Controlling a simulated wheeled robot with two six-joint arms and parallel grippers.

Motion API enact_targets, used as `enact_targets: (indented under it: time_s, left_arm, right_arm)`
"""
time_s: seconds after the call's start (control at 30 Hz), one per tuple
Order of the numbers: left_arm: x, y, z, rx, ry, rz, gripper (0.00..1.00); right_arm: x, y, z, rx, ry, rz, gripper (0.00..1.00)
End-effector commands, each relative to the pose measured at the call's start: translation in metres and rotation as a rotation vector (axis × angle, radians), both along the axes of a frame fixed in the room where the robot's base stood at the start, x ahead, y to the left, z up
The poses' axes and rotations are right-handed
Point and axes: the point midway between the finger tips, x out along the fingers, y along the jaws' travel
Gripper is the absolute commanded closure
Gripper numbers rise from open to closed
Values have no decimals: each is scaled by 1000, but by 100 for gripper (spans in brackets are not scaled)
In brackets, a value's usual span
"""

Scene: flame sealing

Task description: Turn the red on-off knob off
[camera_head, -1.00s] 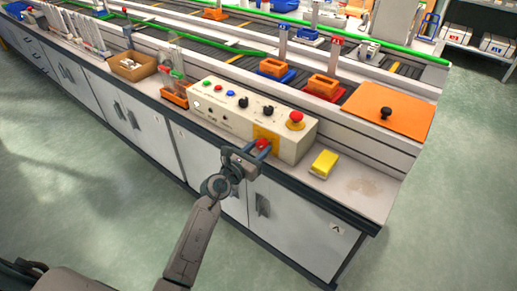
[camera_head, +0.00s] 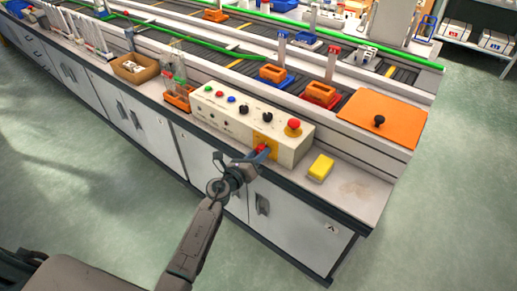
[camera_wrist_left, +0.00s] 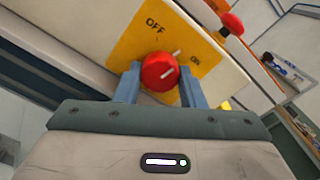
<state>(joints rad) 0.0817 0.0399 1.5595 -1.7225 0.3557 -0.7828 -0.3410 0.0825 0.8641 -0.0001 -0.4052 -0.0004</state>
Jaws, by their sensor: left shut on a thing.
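The red on-off knob (camera_wrist_left: 158,72) sits on a yellow plate (camera_wrist_left: 135,42) marked OFF and ON. In the left wrist view its white line slants up to the right, more toward ON than OFF. In the head view the knob (camera_head: 262,148) is on the lower front of the white control box (camera_head: 290,150), partly hidden by my gripper. My left gripper (camera_head: 259,153) is shut on the knob. Its two blue fingers stand on either side of it in the left wrist view (camera_wrist_left: 160,84). My right gripper is not in view.
A red emergency button (camera_head: 293,125) and black knobs (camera_head: 267,117) top the box. A yellow block (camera_head: 321,167) lies to its right on the bench, and an orange tray with bottles (camera_head: 178,97) stands to its left. Free floor lies in front.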

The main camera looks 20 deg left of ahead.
Motion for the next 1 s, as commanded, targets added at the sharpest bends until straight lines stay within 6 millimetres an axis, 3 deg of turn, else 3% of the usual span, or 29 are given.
enact_targets:
  time_s: [0.17, 1.0]
  left_arm:
    - [0, 0, 3, -134, 51, 1, 87]
    - [0, -1, 3, -793, 289, 2, 87]
  right_arm:
    - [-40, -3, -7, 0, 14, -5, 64]
    - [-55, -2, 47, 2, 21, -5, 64]
